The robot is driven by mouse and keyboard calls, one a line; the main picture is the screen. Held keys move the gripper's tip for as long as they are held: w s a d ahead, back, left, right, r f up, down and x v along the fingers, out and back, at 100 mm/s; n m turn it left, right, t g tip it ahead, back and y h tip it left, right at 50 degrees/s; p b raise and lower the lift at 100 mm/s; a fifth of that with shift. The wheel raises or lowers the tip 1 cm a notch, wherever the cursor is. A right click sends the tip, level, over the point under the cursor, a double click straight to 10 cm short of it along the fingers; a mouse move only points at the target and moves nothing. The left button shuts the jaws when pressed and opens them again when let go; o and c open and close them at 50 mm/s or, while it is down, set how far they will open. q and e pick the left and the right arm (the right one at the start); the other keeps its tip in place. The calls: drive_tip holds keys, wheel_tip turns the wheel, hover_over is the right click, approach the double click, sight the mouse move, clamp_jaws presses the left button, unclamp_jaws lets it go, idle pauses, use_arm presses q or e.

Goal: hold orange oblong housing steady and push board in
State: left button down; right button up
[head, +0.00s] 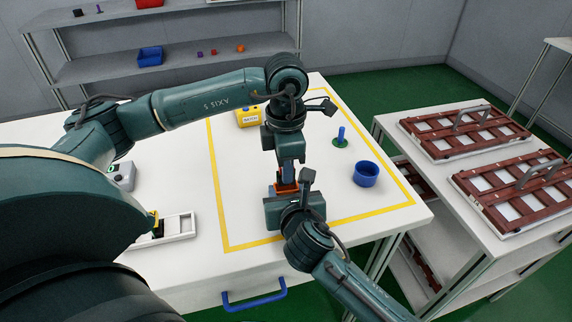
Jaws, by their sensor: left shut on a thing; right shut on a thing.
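The orange oblong housing (287,188) shows as a small orange part between my two grippers, above the white table inside the yellow outline. My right gripper (293,199), coming from the lower right, is shut on the housing and covers most of it. My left gripper (288,180) points straight down from above, its fingertips right over the housing. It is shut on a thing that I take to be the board. The board is mostly hidden by the fingers, so I cannot tell how deep it sits in the housing.
A white tray (178,228) lies left. A cart (425,180) with brown-framed panels stands right. The table's front right is clear.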

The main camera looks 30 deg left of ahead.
use_arm(q)
drive_tip(key=shift+f, duration=1.45)
drive_tip(key=c, duration=1.3)
unclamp_jaws()
wheel_tip(320, 180, up, 12)
use_arm(e)
drive_tip(key=o, duration=0.9)
